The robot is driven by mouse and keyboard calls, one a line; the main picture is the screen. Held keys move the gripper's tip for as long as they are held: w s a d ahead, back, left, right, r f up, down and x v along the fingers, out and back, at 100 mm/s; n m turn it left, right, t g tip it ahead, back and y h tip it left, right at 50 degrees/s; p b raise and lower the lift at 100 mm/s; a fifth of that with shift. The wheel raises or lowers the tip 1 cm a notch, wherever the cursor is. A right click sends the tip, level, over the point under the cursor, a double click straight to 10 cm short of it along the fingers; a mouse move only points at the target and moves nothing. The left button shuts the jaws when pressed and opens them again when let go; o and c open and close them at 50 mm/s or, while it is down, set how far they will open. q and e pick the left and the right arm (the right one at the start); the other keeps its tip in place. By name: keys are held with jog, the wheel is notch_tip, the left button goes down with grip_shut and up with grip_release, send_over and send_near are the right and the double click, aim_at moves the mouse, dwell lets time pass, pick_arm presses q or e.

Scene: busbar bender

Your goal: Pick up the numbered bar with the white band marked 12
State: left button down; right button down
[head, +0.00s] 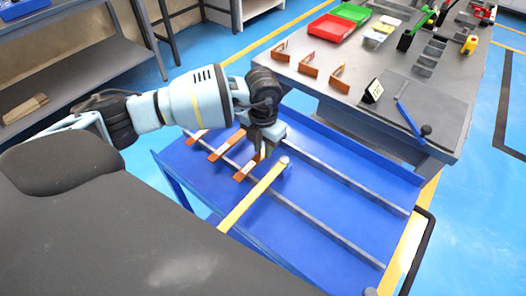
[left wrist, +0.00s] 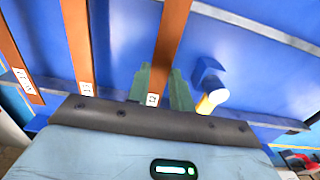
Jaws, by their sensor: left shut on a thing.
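Several copper-coloured flat bars with white end bands lie side by side across rails on the blue cart (head: 330,215). In the head view they are a left bar (head: 197,136), a middle bar (head: 226,147) and a right bar (head: 245,171). My left gripper (head: 263,152) is at the right bar. In the left wrist view, its greenish fingers (left wrist: 164,88) are shut on this bar (left wrist: 170,38), one on each side, near its white band (left wrist: 152,100). The band's number is too small to read surely. My right gripper is not in view.
A yellow rod with a pale round end (head: 252,197) passes close to my left gripper. The cart's right part is clear apart from rails. Behind stands a grey table (head: 450,100) with bent copper pieces (head: 308,63), a black sign (head: 373,91) and a red tray (head: 330,28).

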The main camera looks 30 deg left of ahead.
pick_arm(q)
jog(key=shift+r, duration=0.1)
jog(key=shift+r, duration=0.45)
jog(key=r, duration=0.2)
jog(key=shift+w+d+r, duration=0.2)
jog(key=shift+d+r, duration=0.1)
jog(key=w+d+r+b, duration=0.1)
jog(key=w+d+b, duration=0.2)
jog(key=w+d, duration=0.6)
jog(key=d, duration=0.3)
jog(key=shift+w+r+b, duration=0.15)
jog(key=shift+r+b, duration=0.05)
jog(key=shift+b, duration=0.2)
